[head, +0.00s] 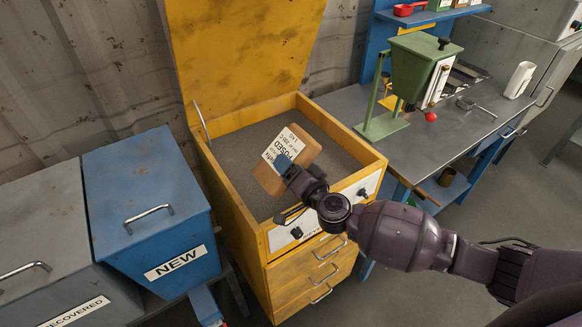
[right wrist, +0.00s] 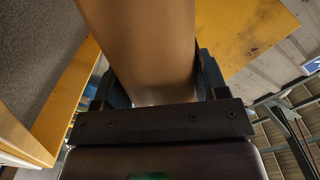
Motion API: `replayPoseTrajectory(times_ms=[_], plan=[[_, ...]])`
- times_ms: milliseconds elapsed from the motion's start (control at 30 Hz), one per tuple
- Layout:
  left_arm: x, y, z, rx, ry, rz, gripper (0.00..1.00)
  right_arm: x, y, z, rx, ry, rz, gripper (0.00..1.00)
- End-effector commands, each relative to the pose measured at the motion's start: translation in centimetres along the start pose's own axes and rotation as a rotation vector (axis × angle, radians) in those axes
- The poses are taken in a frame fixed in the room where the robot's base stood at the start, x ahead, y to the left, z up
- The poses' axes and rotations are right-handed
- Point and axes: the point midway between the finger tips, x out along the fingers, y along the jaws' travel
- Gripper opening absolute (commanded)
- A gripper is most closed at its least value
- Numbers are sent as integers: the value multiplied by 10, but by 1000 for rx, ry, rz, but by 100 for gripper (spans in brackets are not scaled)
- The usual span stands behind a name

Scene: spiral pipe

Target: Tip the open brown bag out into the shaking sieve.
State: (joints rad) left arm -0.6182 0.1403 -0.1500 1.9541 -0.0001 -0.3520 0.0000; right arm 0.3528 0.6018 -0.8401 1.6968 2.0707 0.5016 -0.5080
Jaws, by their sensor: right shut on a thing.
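The brown bag (head: 306,152) has a white printed label and is tilted over the open yellow sieve box (head: 285,109). My right gripper (head: 284,168) is shut on the bag and holds it above the grey bed inside the box. The bag also shows in the right wrist view (right wrist: 145,45), between the fingers. Its mouth and contents cannot be made out. The grey surface (head: 240,150) in the box looks even, and I cannot tell whether any of it came from the bag. My left gripper is out of view.
The box's yellow lid (head: 240,45) stands raised behind it. A blue bin (head: 145,190) marked NEW and a grey bin (head: 45,230) stand on the left. A green hopper (head: 420,65) stands on the grey bench at the right. Knobs and drawers are on the box front.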

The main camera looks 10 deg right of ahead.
Motion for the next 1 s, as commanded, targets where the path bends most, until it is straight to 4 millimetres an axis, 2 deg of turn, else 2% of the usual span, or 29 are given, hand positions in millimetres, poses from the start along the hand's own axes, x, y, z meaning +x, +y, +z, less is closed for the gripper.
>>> replayPoseTrajectory(times_ms=[433,600,867,1000], plan=[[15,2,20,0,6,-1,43,-1,39,0,443,2,-2,31],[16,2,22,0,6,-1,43,-1,42,-3,519,1,-5,31],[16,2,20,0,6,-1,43,-1,42,-3,528,1,-5,31],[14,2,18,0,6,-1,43,-1,43,-5,653,2,-4,31]])
